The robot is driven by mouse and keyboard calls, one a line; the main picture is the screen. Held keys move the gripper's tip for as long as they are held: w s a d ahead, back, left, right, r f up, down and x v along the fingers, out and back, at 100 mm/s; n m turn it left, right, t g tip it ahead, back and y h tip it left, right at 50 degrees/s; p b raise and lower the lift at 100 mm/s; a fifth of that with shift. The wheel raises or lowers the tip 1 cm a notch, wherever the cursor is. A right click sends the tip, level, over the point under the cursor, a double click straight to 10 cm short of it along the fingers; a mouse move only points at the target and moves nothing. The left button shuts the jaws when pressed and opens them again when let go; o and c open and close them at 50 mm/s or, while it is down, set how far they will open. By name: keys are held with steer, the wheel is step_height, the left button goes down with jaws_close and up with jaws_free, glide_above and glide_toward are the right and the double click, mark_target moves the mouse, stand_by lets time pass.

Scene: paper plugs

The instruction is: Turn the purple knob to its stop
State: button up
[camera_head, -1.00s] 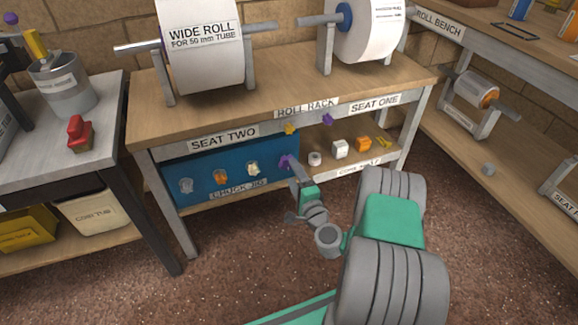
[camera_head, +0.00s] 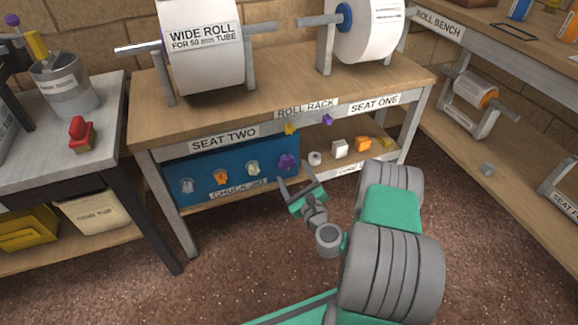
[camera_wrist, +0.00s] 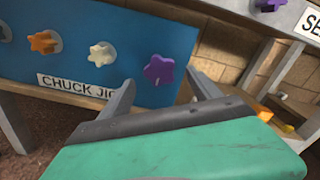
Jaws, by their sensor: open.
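The purple star-shaped knob (camera_head: 287,162) is at the right end of a row on the blue chuck jig board. It also shows in the wrist view (camera_wrist: 159,69), clear of my fingers. My gripper (camera_head: 295,174) is open and empty, just in front of and below the knob. In the wrist view its two fingers (camera_wrist: 160,80) stand wide apart, one on each side of the knob in the picture. I see no contact with the knob. How far the knob is turned cannot be told.
An orange knob (camera_head: 221,177) and a cream knob (camera_head: 253,168) sit left on the same board. A second purple piece (camera_head: 327,119) is on the rack's front edge above. Small cores, including a white one (camera_head: 340,149), stand on the shelf to the right.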

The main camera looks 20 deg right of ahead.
mark_target(289, 165)
steer(key=shift+w+p, duration=0.45)
steer(key=shift+w, duration=1.55)
steer(key=shift+c, duration=0.4)
steer(key=c, duration=1.3)
steer(key=o, duration=1.4)
steer(key=shift+s, duration=0.1)
steer(key=shift+s+b, duration=0.65)
steer(key=shift+s, duration=1.3)
